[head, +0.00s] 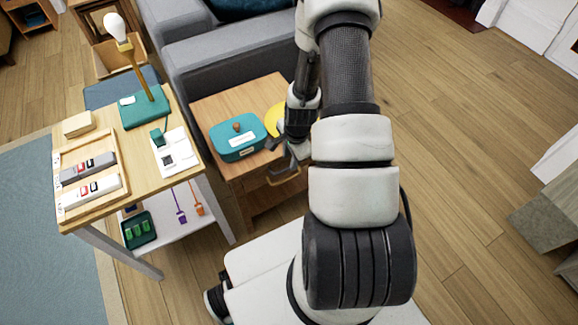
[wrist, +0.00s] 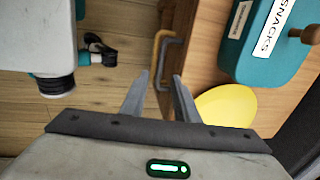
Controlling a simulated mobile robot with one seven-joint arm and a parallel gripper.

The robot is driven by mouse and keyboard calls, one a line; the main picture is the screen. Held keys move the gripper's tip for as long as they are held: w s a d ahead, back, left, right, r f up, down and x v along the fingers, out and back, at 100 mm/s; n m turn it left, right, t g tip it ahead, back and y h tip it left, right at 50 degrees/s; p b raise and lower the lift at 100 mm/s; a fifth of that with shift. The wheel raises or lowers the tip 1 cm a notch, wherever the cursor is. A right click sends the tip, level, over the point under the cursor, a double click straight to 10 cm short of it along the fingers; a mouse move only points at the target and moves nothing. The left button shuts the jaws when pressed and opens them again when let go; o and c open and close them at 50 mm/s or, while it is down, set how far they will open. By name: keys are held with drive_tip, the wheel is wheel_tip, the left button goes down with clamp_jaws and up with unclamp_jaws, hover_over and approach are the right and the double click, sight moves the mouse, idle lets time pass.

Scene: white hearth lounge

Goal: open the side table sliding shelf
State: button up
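The wooden side table (head: 215,100) stands in front of the grey sofa. A pull handle (head: 286,178) sticks out from its front, partly behind my arm. In the wrist view the handle (wrist: 166,50) shows as a tan bar on grey brackets, beside the table's front face. The sliding shelf appears closed, though my arm hides part of the front. My gripper (wrist: 161,76) is open and empty, with its two fingers apart. The handle lies just beyond the fingertips in that view, and I cannot tell whether they touch. In the head view my gripper (head: 283,147) is near the front edge.
A teal snacks box (head: 238,138) and a yellow round item (head: 276,119) sit on the side table. A white-legged table (head: 140,185) with a lamp, trays and hanging tags stands close on the left. The sofa (head: 215,55) is behind. Open floor (head: 470,150) lies on the right.

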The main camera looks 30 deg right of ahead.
sight(288, 168)
drive_tip(key=f, duration=0.3)
drive_tip(key=w+f+b, duration=0.1)
drive_tip(key=f, duration=0.1)
drive_tip(key=shift+r, duration=0.1)
clamp_jaws()
